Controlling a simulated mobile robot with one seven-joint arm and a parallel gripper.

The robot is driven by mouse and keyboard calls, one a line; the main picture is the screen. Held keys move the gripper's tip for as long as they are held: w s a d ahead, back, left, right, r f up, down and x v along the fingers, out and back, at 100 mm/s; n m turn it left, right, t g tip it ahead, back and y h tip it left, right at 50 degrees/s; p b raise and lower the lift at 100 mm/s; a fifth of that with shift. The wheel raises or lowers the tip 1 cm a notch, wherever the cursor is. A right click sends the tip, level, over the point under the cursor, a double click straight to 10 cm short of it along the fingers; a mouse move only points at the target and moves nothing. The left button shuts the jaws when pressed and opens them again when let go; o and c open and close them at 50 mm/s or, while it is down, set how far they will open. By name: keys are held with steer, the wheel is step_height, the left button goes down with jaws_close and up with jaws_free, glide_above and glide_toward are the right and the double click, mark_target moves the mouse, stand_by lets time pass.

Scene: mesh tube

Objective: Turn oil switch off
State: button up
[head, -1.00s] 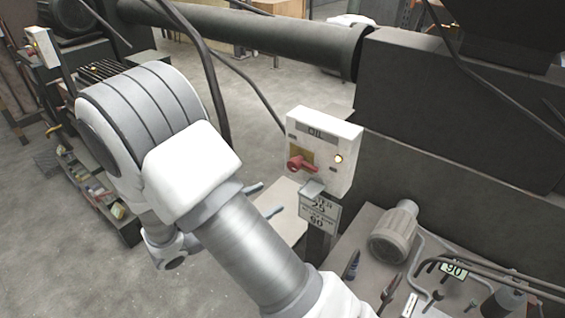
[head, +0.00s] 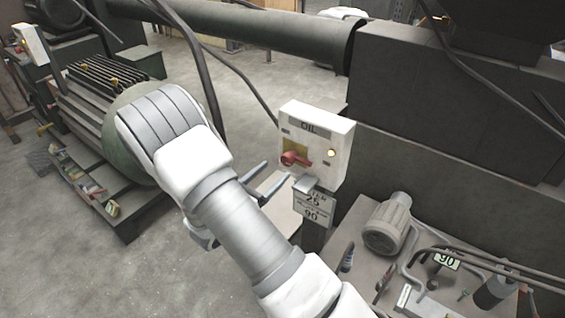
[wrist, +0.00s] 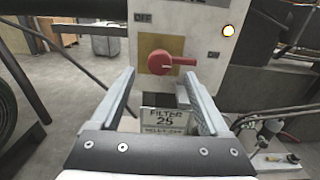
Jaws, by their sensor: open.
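The white oil switch box (head: 318,122), labelled OIL, stands near the middle of the head view. Its red rotary knob (head: 294,158) sits on a yellow plate; in the wrist view the knob (wrist: 162,62) has its handle pointing right, roughly horizontal. An OFF label (wrist: 143,18) shows above left of the knob. A small lamp (wrist: 228,30) to the upper right glows. My gripper (head: 268,175) is open and empty, its fingers pointing at the box. In the wrist view its fingertips (wrist: 160,78) lie either side of the knob, apparently short of it.
A sign reading FILTER 25 (wrist: 163,121) hangs below the box, between my fingers in the wrist view. A grey motor (head: 388,225) and pipes lie to the right. A large dark machine (head: 440,110) stands behind. A finned motor (head: 95,105) is at left.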

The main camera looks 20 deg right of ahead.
mark_target(285, 161)
steer(key=shift+x, duration=2.65)
jaws_close()
